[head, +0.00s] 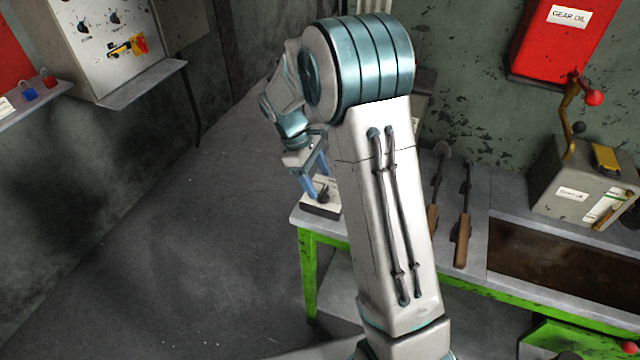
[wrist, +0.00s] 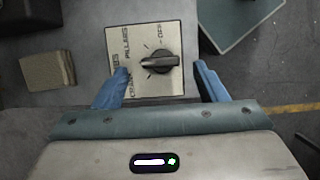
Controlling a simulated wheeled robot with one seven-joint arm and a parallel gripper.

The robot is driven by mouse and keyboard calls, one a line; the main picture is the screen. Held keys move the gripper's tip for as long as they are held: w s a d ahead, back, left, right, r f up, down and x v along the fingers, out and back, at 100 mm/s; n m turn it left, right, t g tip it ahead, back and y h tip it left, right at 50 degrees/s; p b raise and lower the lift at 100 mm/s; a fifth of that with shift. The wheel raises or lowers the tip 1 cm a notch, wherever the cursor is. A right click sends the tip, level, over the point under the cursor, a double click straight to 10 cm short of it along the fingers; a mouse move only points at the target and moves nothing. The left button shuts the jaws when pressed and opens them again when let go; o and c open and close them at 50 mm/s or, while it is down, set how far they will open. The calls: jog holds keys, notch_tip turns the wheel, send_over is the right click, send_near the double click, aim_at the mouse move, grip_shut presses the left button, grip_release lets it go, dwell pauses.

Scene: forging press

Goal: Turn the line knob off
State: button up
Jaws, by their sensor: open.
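The line knob (wrist: 158,62) is a dark rotary knob on a cream plate (wrist: 118,42) in the wrist view. The plate has printed labels, with "OFF" at the upper right and "PILLARS" to the left. The knob's bar lies roughly crosswise in the picture, away from the OFF label. My gripper (wrist: 160,84) is open, its blue fingers on the left and right of the knob, with no clear contact. In the head view the knob (head: 323,190) sits on a small box at the bench's left end, and my gripper (head: 316,186) points down at it, partly behind my arm.
The green-legged bench (head: 310,280) holds long-handled tools (head: 462,215) and a grey lever box (head: 580,185) to the right. A control cabinet (head: 105,45) hangs at upper left. In the wrist view a tan block (wrist: 46,68) lies left of the plate. Open floor lies left of the bench.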

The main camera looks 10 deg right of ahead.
aim_at(323, 190)
jog(key=shift+x, duration=1.5)
jog(key=shift+c, duration=0.3)
jog(key=c, duration=0.9)
jog(key=shift+a, duration=0.25)
jog(key=shift+d, duration=0.2)
